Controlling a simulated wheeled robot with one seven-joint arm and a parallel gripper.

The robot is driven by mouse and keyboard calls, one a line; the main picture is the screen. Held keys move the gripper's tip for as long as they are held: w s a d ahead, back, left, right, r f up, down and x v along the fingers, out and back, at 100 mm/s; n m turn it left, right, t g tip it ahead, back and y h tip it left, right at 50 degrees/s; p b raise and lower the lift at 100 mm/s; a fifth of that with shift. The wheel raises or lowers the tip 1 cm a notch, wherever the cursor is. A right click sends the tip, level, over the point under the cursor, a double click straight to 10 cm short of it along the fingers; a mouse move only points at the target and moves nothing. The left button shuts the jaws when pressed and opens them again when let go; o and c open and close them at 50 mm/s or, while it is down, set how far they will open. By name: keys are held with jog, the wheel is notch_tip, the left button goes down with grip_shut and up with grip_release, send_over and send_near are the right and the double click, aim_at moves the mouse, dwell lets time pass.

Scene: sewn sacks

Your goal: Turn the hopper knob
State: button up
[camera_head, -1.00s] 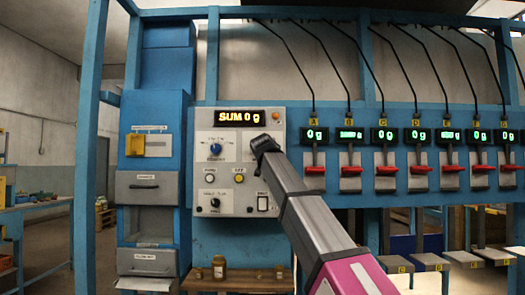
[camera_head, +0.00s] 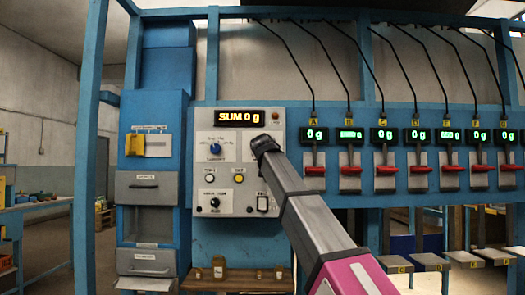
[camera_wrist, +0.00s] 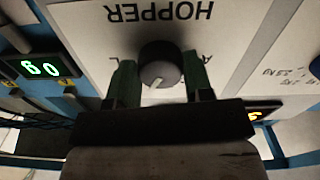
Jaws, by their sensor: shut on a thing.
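The hopper knob (camera_wrist: 160,66) is a round dark grey knob with a pale pointer line, on a white plate lettered HOPPER, which appears upside down in the wrist view. My gripper (camera_wrist: 161,76) has one dark green finger on each side of the knob and is shut on it. The pointer line slants down and slightly left in that view. In the head view my gripper (camera_head: 264,145) is at the right side of the grey control panel (camera_head: 240,185), and my arm hides the knob.
The panel also holds a blue knob (camera_head: 216,147), a black knob (camera_head: 215,203), buttons and an orange SUM 0 g display (camera_head: 240,117). To the right are several green displays and red levers (camera_head: 386,170). Small jars (camera_head: 218,267) stand on a shelf below.

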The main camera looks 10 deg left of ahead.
jog(key=shift+d+n, duration=0.1)
jog(key=shift+n, duration=8.9)
jog(key=o, duration=0.9)
jog(key=shift+s+r, duration=0.1)
jog(key=v, duration=1)
jog(key=shift+s+d, duration=0.15)
jog(key=shift+s, duration=0.1)
